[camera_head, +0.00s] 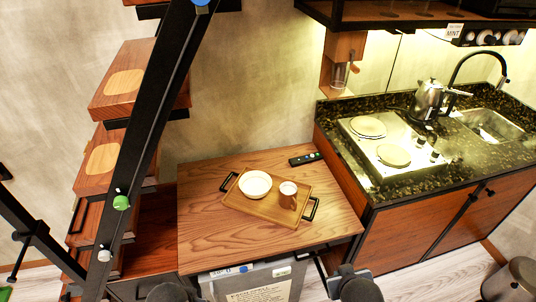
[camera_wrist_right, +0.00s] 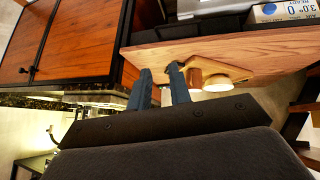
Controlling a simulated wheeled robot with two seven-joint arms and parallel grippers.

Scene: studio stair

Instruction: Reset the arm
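My right gripper (camera_wrist_right: 160,70) shows in the right wrist view, its two dark fingers apart with nothing between them. Beyond its fingertips is the end of the wooden tray (camera_wrist_right: 225,68), seen from a turned-over angle, with a white vessel (camera_wrist_right: 216,84) on it. In the head view, dark parts of my right arm show at the bottom edge, in front of the table and apart from the tray (camera_head: 262,208). Another dark part of mine shows at bottom left; my left gripper is not in view.
The tray carries a white bowl (camera_head: 255,184) and a mug (camera_head: 288,194) on the wooden table (camera_head: 215,240). A dark remote-like object (camera_head: 305,158) lies behind. A counter (camera_head: 400,190) with hob, kettle (camera_head: 428,98) and sink stands right; stairs (camera_head: 125,80) and black rails stand left. A grey box (camera_head: 255,280) is below.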

